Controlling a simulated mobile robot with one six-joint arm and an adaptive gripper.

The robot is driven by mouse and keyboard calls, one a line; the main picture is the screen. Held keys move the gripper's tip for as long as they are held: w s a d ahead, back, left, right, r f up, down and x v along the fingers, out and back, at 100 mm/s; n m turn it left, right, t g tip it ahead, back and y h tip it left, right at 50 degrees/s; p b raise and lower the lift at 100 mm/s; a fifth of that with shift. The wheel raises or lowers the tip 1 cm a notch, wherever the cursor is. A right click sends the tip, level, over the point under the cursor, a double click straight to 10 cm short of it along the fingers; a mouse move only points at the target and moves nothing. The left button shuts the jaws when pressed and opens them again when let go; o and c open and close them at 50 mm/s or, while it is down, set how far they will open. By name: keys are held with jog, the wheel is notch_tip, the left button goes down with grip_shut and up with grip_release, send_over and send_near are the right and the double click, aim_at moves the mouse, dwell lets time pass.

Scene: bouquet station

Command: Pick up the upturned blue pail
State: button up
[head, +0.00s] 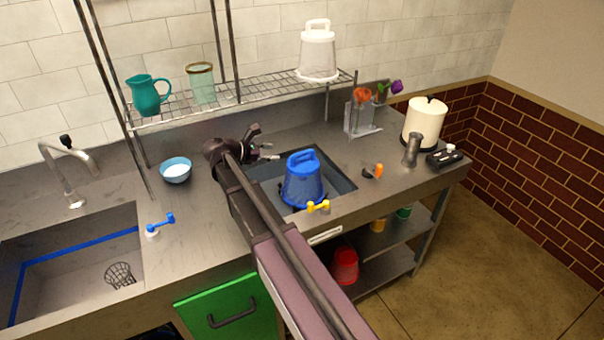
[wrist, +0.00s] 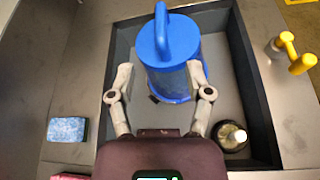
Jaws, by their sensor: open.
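The blue pail (head: 302,182) stands upside down in a dark recessed basin (head: 340,180) in the counter, its handle on top. In the wrist view the pail (wrist: 178,70) is at the upper centre, handle toward me. My gripper (head: 266,144) is open and empty, left of the pail in the head view. In the wrist view my gripper's two fingers (wrist: 160,72) show on either side of the pail's near part. I cannot tell whether they touch it. The far side of the pail is hidden.
A yellow tap handle (head: 318,207) is at the basin's front edge. A round dark item (wrist: 231,136) lies in the basin's corner. A blue sponge (wrist: 67,129) is on the counter. A wire shelf (head: 270,92) overhangs the back, with a white pail (head: 318,52) on it.

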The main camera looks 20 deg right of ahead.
aim_at(300, 153)
jog(key=shift+d, duration=0.1)
jog(key=b+x, duration=0.3)
jog(key=x, duration=0.5)
jog(key=shift+s, duration=0.1)
jog(key=shift+d, duration=0.25)
jog(key=shift+b+x, duration=1.05)
jog(key=shift+x, duration=1.55)
grip_shut()
